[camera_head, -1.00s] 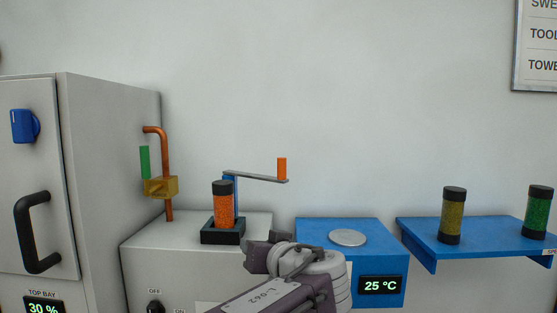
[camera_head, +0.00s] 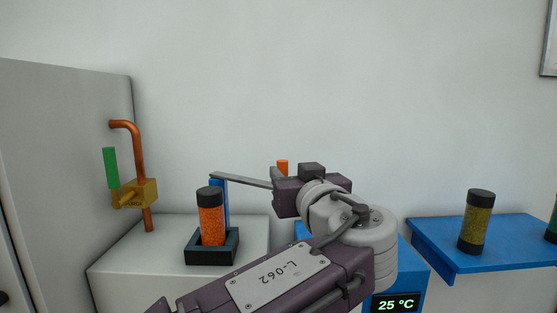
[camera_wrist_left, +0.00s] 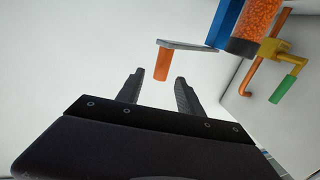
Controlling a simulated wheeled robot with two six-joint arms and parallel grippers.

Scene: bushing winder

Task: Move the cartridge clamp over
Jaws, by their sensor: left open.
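The cartridge clamp is a flat grey arm (camera_head: 241,180) on a blue post (camera_head: 219,205), with an orange handle (camera_head: 282,166) at its right end. The arm points right, away from the orange-filled cartridge (camera_head: 211,219), which stands upright in a black holder (camera_head: 212,251). In the left wrist view the handle (camera_wrist_left: 162,63) shows between the tips of my open left gripper (camera_wrist_left: 159,77); I cannot tell whether it is within the fingers or just beyond them. Nothing is gripped. In the head view my wrist hides the fingers and the lower handle. My right gripper is not in view.
A brass valve (camera_head: 135,194) with a green lever on a copper pipe stands left of the cartridge, beside a grey cabinet (camera_head: 65,160). My arm covers much of the blue 25 °C unit (camera_head: 414,282). A blue shelf (camera_head: 440,235) at right holds an olive cartridge (camera_head: 477,222).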

